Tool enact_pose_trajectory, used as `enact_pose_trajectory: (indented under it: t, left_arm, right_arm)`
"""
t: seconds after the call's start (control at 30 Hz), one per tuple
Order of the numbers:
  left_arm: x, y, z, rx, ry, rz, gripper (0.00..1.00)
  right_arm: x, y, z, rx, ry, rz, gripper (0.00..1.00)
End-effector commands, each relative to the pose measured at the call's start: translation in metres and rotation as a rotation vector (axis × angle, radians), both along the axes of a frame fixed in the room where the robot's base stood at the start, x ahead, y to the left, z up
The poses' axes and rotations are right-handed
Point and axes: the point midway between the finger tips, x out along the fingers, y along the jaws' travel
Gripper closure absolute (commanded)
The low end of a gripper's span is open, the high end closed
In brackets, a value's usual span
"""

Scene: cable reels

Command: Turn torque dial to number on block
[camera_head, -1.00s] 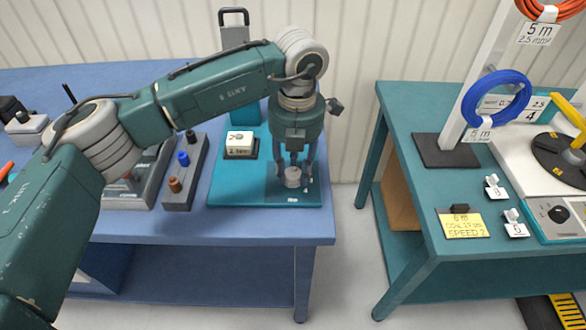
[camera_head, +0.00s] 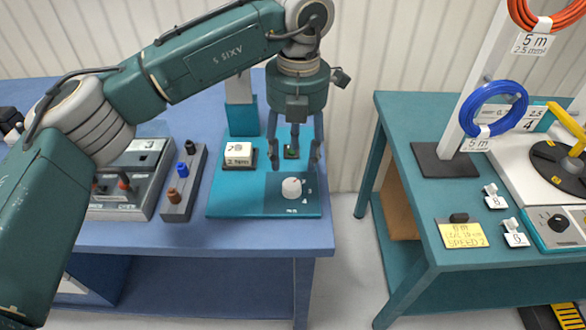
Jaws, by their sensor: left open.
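The torque dial, a small white knob (camera_head: 291,188), stands on the dark front panel of a teal base plate (camera_head: 236,202) on the blue table. Small printed numbers show beside it. A pale block (camera_head: 239,153) with a printed face sits in a dark holder on the left of the plate; its text is too small to read surely. My left gripper (camera_head: 293,164) is open and empty, pointing down, above and behind the knob and apart from it. A small green spot on a dark patch shows between its fingers. My right gripper is not in view.
A grey terminal strip (camera_head: 182,186) and a grey box (camera_head: 130,180) stand left of the plate. A gap separates the blue table from the teal table (camera_head: 405,115) at right, which holds a cable stand, a blue coil (camera_head: 493,108) and a yellow note (camera_head: 463,235).

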Motion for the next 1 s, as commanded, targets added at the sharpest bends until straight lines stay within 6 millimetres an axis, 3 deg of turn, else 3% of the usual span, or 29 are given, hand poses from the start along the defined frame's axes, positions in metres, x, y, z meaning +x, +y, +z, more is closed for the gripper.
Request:
enact_pose_trajectory:
  t: [0.1,0.27,0.77,0.87,1.0]
  left_arm:
    - [0.0,-0.001,0.02,-0.001,-0.002,-0.001,0.5]
    - [-0.001,-0.001,0.034,0.0,0.0,0.0,0.5]
    - [-0.001,-0.001,0.036,-0.001,0.001,-0.001,0.5]
    - [-0.001,-0.001,0.045,-0.001,0.001,-0.001,0.5]
    - [-0.001,-0.001,0.072,0.0,0.0,-0.001,0.5]
  right_arm:
    - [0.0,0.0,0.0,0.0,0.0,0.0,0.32]
    - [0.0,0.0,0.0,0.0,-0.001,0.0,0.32]
    - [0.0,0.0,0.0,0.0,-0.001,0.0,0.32]
    - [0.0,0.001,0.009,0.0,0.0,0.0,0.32]
    - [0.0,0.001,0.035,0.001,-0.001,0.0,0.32]
